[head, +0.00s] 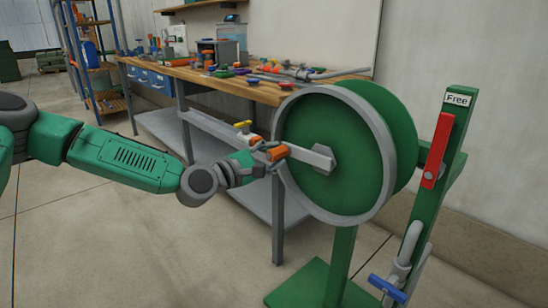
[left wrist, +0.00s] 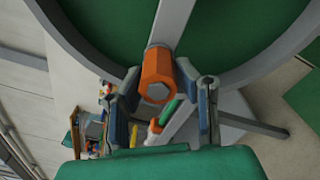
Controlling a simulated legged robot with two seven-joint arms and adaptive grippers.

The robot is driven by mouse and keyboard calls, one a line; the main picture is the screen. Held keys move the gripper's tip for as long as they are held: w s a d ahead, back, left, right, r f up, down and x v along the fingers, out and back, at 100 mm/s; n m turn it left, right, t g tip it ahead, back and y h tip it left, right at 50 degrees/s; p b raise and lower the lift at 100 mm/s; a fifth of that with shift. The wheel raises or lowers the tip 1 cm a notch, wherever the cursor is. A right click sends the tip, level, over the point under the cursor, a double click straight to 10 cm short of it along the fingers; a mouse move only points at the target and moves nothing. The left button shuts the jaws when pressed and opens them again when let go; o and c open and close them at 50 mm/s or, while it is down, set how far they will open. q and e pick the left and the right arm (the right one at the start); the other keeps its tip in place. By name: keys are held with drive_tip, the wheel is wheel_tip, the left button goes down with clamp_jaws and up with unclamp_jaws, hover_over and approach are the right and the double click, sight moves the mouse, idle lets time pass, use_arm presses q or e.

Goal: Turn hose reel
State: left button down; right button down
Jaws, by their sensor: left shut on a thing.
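The hose reel (head: 335,115) has a green disc with a grey rim and stands on a green post. A grey crank arm (head: 312,157) runs from its hub to the left and ends in an orange handle (head: 278,152). My left gripper (head: 264,153) is shut on the orange handle, in front of the reel face. In the left wrist view the orange handle (left wrist: 158,78) sits between the two fingers (left wrist: 165,97), with the crank arm rising behind it. A red lever (head: 436,150) is on the green stand below a "Free" label (head: 458,98). My right gripper is not in view.
A workbench (head: 250,88) with several fittings and tools stands behind the reel. A blue-handled valve (head: 388,287) on a grey pipe is at lower right. A shelf rack (head: 95,70) stands at back left. The floor at front left is clear.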

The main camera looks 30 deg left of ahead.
use_arm(q)
drive_tip(key=shift+f, duration=0.3)
drive_tip(key=c, duration=1.3)
unclamp_jaws()
drive_tip(key=shift+d, duration=0.15)
drive_tip(key=shift+o, duration=0.2)
drive_tip(key=shift+r, duration=0.1)
drive_tip(key=v, duration=1.2)
